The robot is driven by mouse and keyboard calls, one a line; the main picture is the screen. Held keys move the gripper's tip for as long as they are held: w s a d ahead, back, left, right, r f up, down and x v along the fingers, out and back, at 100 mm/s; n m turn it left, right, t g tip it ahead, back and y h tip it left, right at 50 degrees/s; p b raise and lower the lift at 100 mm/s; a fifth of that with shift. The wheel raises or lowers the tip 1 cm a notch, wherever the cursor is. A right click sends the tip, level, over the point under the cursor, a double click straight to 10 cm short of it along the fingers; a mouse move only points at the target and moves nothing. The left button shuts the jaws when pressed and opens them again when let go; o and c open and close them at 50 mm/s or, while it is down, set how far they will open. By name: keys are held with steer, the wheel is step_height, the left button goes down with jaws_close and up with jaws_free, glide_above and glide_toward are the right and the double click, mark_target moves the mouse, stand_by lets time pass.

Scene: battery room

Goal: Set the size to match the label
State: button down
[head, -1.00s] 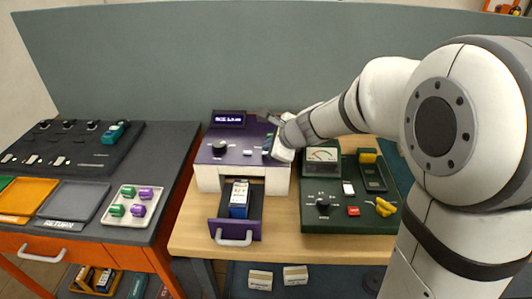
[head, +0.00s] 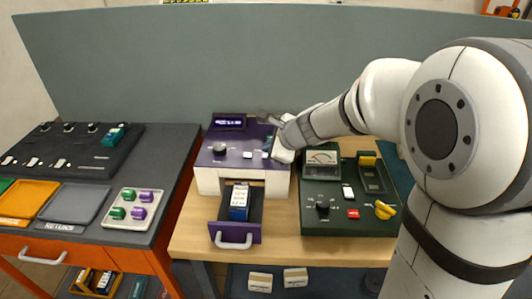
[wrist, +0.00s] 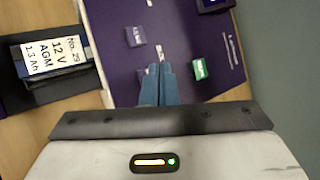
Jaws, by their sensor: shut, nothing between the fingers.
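The display's text is too small to read for certain. A battery (head: 239,200) sits in the open front drawer (head: 223,226); in the wrist view its label (wrist: 56,56) reads No. 29, 12 V AGM, 1.3 Ah. Contact with the panel cannot be told.
A dark green tester (head: 345,200) with a meter and yellow clamp stands to the right. White boxes (head: 296,277) lie below the bench.

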steer(key=shift+r, duration=0.3)
step_height(320, 180, up, 5)
steer(key=p, duration=0.4)
steer(key=shift+p, duration=0.35)
steer(key=shift+f, duration=0.1)
stand_by(1.9)
steer(key=s+d+n+g+h, duration=0.2)
steer(key=s+d+n, duration=0.5)
steer(key=s, duration=0.5)
steer(key=s+d+n+g+h, duration=0.2)
steer(key=s+d+n+h, duration=0.2)
steer(key=s+d+n, duration=0.4)
steer(key=s+n, duration=0.4)
steer(key=s, duration=0.1)
steer(key=shift+s+d, duration=0.2)
steer(key=shift+s, duration=0.05)
